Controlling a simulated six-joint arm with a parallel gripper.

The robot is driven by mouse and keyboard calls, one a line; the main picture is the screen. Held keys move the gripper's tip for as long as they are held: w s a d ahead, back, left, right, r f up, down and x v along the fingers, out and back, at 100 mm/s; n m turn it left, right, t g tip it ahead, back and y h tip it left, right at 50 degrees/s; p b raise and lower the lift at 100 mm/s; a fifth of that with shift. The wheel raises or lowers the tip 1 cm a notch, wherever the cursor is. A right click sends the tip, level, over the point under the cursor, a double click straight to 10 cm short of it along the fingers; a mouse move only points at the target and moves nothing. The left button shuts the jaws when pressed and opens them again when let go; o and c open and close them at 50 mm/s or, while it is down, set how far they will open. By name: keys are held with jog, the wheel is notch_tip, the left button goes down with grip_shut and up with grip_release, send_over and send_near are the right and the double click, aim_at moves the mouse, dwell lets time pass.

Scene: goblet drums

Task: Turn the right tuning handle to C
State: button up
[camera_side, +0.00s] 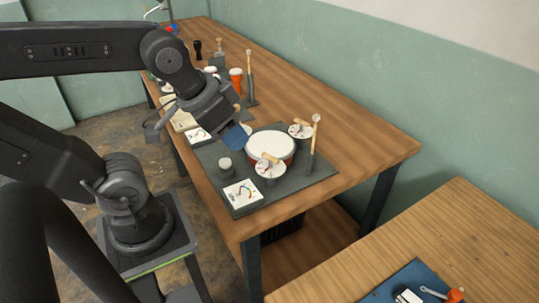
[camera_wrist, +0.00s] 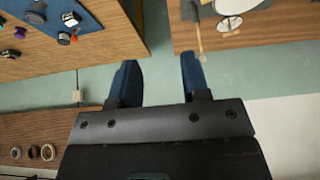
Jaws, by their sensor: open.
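A drum (camera_side: 271,146) with a white head and orange-brown body stands on a dark grey mat (camera_side: 300,184). Two white dials with wooden handles flank it: one at the front (camera_side: 268,168) and one at the back right (camera_side: 300,130). I cannot tell which is the task's right handle, and their letters are too small to read. My gripper (camera_side: 236,137) is above the mat, left of the drum, apart from both handles. In the wrist view its blue fingers (camera_wrist: 158,82) are spread and empty. One dial (camera_wrist: 229,25) shows at the upper right there.
A mallet (camera_side: 315,132) stands upright by the back-right dial. Gauge cards (camera_side: 243,193) (camera_side: 198,136) and a small grey cylinder (camera_side: 225,166) are on or near the mat. More drums and mallets stand farther back. A second table (camera_side: 465,235) is at the lower right.

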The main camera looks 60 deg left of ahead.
jog(key=shift+c, duration=0.2)
jog(key=n+g+h, duration=0.5)
jog(key=n, duration=1.7)
send_over(268, 156)
jog(key=a, duration=0.5)
notch_tip(268, 156, down, 9)
jog(key=x, duration=0.8)
jog(key=a+x, duration=0.1)
jog(key=x, duration=0.4)
jog(key=shift+s+d+f, duration=0.1)
jog(key=shift+s+f, duration=0.1)
jog(key=shift+f, duration=0.1)
jog(key=shift+c, duration=0.2)
grip_shut()
